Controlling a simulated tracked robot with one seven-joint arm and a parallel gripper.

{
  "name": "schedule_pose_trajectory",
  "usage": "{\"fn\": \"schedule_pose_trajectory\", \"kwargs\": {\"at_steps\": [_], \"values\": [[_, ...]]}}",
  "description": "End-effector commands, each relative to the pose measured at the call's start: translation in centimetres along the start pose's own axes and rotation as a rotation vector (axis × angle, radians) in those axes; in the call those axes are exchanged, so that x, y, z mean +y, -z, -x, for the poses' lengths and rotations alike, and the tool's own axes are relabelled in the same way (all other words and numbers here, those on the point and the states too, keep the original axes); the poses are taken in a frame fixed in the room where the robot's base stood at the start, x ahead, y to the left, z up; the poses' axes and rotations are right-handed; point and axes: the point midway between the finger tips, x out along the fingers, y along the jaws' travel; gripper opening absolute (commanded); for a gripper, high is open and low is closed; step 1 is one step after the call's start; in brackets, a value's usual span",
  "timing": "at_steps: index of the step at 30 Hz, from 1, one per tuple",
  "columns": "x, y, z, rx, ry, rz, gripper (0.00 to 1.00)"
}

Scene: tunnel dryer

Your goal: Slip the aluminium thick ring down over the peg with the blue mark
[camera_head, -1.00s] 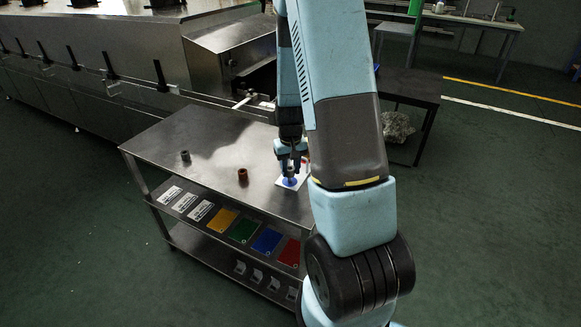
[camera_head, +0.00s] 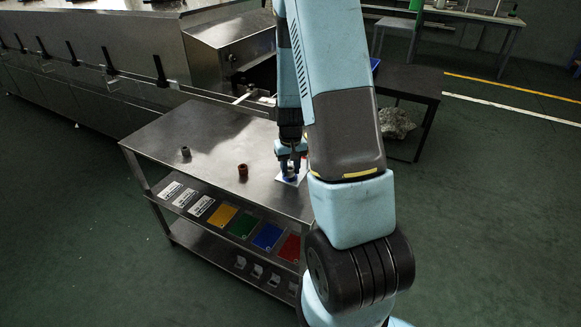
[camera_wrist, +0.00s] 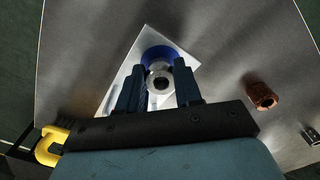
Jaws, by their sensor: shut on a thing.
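My gripper (camera_wrist: 158,88) is shut on the aluminium thick ring (camera_wrist: 160,82), a grey ring with a dark opening, seen from above between the two fingers. The round blue mark (camera_wrist: 157,54) lies on a white plate (camera_wrist: 188,57) just beyond the ring in the wrist view. The ring overlaps the mark in that view; the peg itself cannot be made out, and whether it is inside the ring cannot be told. In the head view my gripper (camera_head: 291,168) points down low over the white plate (camera_head: 297,181), hiding most of the blue mark.
A red-brown ring-like part (camera_head: 242,171) and a small dark grey cylindrical part (camera_head: 185,152) stand on the metal table (camera_head: 215,140), left of my gripper. The tabletop between them is clear. A yellow hooked thing (camera_wrist: 50,146) shows at the wrist view's lower left.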

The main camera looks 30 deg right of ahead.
Motion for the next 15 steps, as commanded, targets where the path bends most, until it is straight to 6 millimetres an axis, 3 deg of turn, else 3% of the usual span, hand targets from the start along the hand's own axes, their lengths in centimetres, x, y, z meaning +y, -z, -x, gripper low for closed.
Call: {"fn": "schedule_pose_trajectory", "kwargs": {"at_steps": [12, 13, 15], "values": [[-0.02, -0.04, -0.89, -0.002, 0.0, 0.0, 0.04], [-0.02, -0.03, -0.87, -0.001, 0.0, 0.0, 0.36], [-0.01, -0.03, -0.85, -0.001, 0.0, 0.0, 0.43]]}}
